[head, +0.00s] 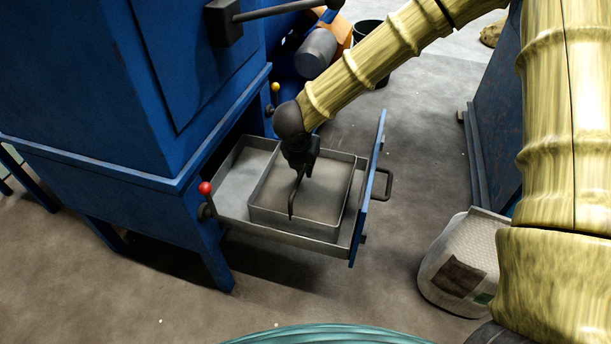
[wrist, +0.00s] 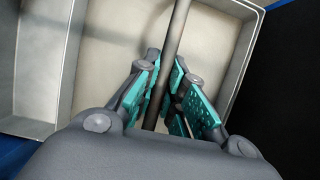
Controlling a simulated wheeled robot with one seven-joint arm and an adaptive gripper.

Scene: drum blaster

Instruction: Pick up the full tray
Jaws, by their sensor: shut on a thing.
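The tray (head: 283,221) is a grey, square-walled metal box with a flat brownish inside. It sits within the pulled-out metal drawer of the blue cabinet; I cannot tell whether it is lifted at all. A thin dark bar handle (head: 292,203) stands over its middle, and the bar (wrist: 180,25) runs up the wrist view. My gripper (head: 301,172) is above the tray, pointing down. In the wrist view its teal-padded fingers (wrist: 176,92) are closed around the bar. Part of the tray's inside is hidden by my gripper.
The drawer (head: 232,181) has free space left of the tray; its blue front (head: 369,190) carries a dark pull handle (head: 385,184). The blue cabinet (head: 85,95) rises close on the left, with a red knob (head: 205,187). A pale bag (head: 467,258) lies on the floor at right.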

